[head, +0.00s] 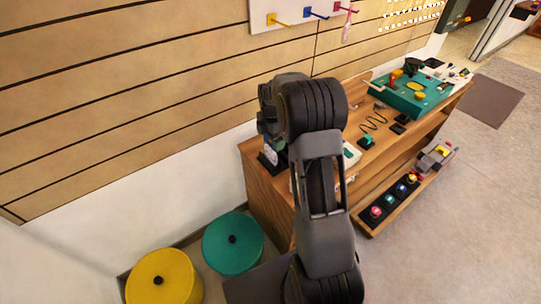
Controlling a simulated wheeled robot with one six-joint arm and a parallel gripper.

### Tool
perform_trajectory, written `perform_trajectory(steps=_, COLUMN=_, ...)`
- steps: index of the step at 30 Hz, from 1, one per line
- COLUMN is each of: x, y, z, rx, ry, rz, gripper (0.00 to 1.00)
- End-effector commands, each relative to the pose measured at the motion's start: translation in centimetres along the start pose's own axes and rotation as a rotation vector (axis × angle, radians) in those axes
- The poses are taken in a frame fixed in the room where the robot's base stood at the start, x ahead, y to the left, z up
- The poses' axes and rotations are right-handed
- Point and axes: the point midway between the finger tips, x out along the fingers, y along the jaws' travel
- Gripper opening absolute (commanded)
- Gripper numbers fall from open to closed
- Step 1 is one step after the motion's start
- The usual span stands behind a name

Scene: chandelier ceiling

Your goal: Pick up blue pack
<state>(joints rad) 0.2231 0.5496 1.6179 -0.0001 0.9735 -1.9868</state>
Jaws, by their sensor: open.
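I cannot make out a blue pack for certain. A small pale bluish-white item (271,154) in a black holder stands at the near left end of the wooden table (258,178), partly behind my arm; I cannot tell what it is. My arm rises through the middle of the head view and hides part of the table top. The fingers of my gripper do not show; they are hidden behind the arm.
A teal box (415,98) and small devices lie on the table's far part. A low shelf (375,225) holds several coloured buttons. Teal (232,243) and yellow (163,277) round stools stand at lower left. A hook panel (300,17) hangs on the wall.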

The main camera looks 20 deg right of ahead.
Motion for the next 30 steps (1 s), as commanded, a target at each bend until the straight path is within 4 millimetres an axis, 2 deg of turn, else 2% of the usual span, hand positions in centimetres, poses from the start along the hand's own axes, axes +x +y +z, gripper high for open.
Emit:
perform_trajectory(steps=3, x=2.0, y=-0.1, z=-0.1, rx=0.0, ry=0.002, rz=-0.004, gripper=1.0)
perform_trajectory(steps=7, x=3.3, y=0.0, z=-0.1, rx=0.0, ry=0.001, rz=-0.002, gripper=1.0)
perform_trajectory(steps=18, x=3.9, y=0.0, z=-0.1, rx=0.0, ry=0.0, rz=-0.001, gripper=0.99)
perform_trajectory(steps=30, x=3.9, y=0.0, z=-0.1, rx=0.0, ry=0.0, rz=0.0, gripper=0.61)
